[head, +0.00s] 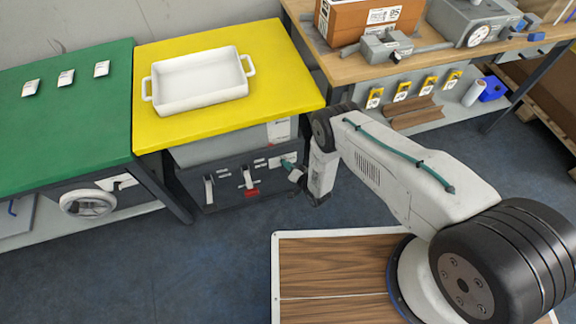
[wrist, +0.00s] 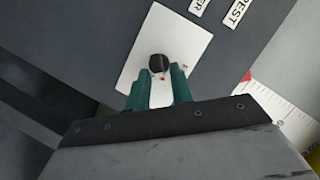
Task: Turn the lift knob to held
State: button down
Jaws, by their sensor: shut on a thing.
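The knob (wrist: 157,63) is a small dark round knob on a white square plate (wrist: 185,35) in the wrist view. My gripper's two green fingers (wrist: 160,80) stand on either side of it, shut on it. A small reddish mark shows beside the knob; which setting it points at cannot be read. In the head view my gripper (head: 287,165) reaches the right end of the dark control panel (head: 225,190) under the yellow table. The knob itself is hidden there by the gripper.
Labels near the plate (wrist: 237,12) include one reading "REST". A white scale with a red mark (wrist: 275,115) lies right of it. In the head view, levers (head: 247,179) stand left of my gripper. The yellow table (head: 285,85) overhangs the panel.

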jog(key=m, duration=0.1)
jog(key=m+y, duration=0.2)
jog(key=shift+w+d+f+m+t, duration=0.15)
jog(key=shift+w+f+m+t, duration=0.15)
jog(key=shift+m, duration=0.1)
jog(key=shift+r, duration=0.1)
dwell(0.4)
jog(key=c, duration=1.5)
grip_release()
jog(key=shift+s, duration=0.1)
jog(key=shift+v, duration=3.85)
